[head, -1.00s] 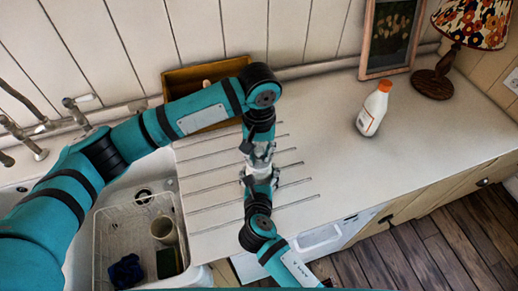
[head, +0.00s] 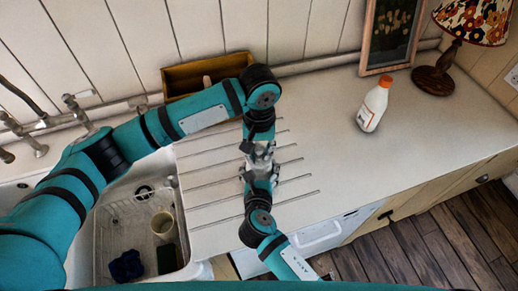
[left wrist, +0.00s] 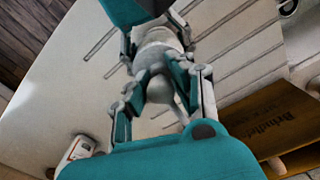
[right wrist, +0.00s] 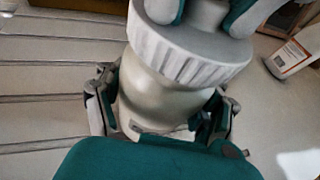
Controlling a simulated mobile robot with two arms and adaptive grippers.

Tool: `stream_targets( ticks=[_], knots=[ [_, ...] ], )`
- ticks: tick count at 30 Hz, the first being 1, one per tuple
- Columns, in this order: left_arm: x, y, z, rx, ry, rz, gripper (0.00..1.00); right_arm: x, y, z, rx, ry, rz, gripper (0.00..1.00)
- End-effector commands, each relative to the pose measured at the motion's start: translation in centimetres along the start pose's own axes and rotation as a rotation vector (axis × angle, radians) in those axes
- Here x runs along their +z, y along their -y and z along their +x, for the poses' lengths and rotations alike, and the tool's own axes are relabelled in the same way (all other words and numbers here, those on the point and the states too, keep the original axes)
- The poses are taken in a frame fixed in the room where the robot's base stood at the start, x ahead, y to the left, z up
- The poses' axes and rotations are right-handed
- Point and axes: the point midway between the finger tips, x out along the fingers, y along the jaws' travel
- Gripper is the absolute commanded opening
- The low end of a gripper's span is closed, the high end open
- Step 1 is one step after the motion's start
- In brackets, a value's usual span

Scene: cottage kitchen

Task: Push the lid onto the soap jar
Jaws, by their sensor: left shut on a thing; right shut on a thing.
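The soap jar (right wrist: 150,88) is a rounded, cream-coloured jar held between the fingers of my right gripper (right wrist: 158,122). The lid (right wrist: 185,52), whitish with a ridged rim, covers the jar's mouth and looks slightly tilted in the right wrist view. I cannot tell whether it is fully seated. My left gripper (left wrist: 160,88) is shut on the lid's grey rounded top, facing my right gripper. In the head view, my left gripper (head: 258,149) and right gripper (head: 259,178) meet over the grooved counter and hide most of the jar and lid.
A white bottle with an orange cap (head: 372,106) stands on the counter (head: 425,135) to the right. A wooden box (head: 188,84) is at the wall. A lamp (head: 434,78) and framed picture stand at the back right. The sink with a white rack (head: 112,215) is at left.

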Motion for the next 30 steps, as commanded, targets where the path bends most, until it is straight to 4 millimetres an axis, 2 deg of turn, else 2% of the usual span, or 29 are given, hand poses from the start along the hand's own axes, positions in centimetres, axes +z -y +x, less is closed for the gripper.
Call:
stream_targets(
  ticks=[9, 10, 16, 25, 30],
  knots=[
    [0.1, 0.0, 0.7, 0.0, 0.001, 0.002, 0.0, -0.1, 0.1, 0.0, -0.003, -0.002, -0.002, 0.09],
    [0.0, 0.0, 0.7, 0.0, 0.001, 0.002, 0.23, -0.1, 0.1, 0.0, -0.003, -0.002, -0.002, 0.09],
    [0.0, 0.0, 0.7, 0.0, 0.001, 0.001, 0.48, -0.1, 0.1, 0.0, -0.003, -0.002, -0.003, 0.09],
    [0.0, 0.0, 0.4, 0.001, 0.0, 0.001, 0.48, -0.1, 0.1, 0.0, -0.003, -0.002, -0.002, 0.09],
    [-0.1, -0.1, -1.8, 0.002, -0.003, 0.002, 0.48, -0.1, 0.1, 0.0, -0.003, -0.002, -0.002, 0.09]
  ],
)
